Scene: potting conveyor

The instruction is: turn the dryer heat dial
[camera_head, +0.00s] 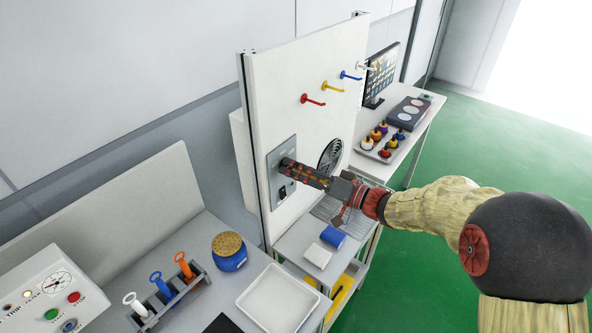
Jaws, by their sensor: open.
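My arm reaches in from the right, and my gripper (292,166) is at a grey control plate (274,160) on the white upright panel. The fingers point left at the plate's upper part and look very close to it. I cannot tell whether they touch it. No dial is clearly visible; the gripper hides part of the plate. A small black switch or knob (282,192) shows below the fingers. A round dark vent (330,156) is on the panel to the right. The gripper is open, though the gap between its fingers is hard to see.
Below are a blue item (332,236) and a white block. A bench at left holds a white tray (270,300), a blue jar (229,251) and coloured-handled tools in a rack.

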